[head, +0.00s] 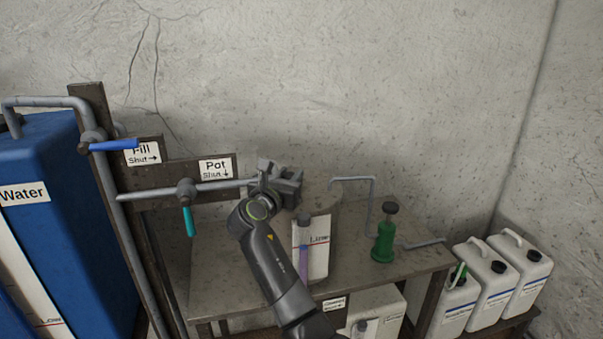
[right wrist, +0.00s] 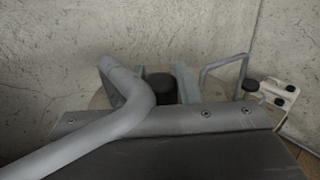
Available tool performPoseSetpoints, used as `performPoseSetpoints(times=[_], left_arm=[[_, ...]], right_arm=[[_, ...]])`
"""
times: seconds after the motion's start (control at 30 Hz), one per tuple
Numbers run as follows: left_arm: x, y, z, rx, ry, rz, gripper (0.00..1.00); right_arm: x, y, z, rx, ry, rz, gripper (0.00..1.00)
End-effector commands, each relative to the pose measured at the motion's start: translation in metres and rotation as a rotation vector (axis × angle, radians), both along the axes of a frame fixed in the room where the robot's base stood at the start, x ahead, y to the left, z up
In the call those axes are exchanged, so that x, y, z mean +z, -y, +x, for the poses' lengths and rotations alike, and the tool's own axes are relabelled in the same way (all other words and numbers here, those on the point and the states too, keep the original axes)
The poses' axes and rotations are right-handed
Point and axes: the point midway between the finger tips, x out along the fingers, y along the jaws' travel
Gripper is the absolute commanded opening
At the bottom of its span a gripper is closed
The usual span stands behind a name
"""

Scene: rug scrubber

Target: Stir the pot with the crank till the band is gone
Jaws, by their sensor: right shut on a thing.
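The pot (head: 330,205) is a grey cylinder on the bench, partly hidden behind my right arm. On its front a sight tube (head: 303,238) shows grey above and purple below, beside a white plate with a red line. My right gripper (head: 283,178) is over the pot's top. It is shut on the crank's dark knob (right wrist: 160,86), which shows between the two fingers in the right wrist view. A separate band inside the pot cannot be made out. My left gripper is not in view.
A grey pipe (head: 150,192) with a teal-handled Pot valve (head: 188,210) runs close beside my gripper. A blue-handled Fill valve (head: 113,145) and blue water tank (head: 50,170) stand left. A green pump-like fitting (head: 384,240) and white jugs (head: 495,285) are right.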

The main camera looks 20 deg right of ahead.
Motion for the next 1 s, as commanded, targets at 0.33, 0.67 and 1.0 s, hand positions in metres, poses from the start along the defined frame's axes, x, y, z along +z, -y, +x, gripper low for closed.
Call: performPoseSetpoints(times=[0.33,0.67,1.0], left_arm=[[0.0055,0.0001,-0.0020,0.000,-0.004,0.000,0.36],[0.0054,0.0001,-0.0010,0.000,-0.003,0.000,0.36],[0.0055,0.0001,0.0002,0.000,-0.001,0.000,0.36]], right_arm=[[0.0015,-0.0079,0.0053,0.007,0.003,0.001,0.00],[0.0017,-0.0081,0.0055,0.007,0.005,0.001,0.00],[0.0010,-0.0070,0.0050,0.003,0.003,0.000,0.49]])
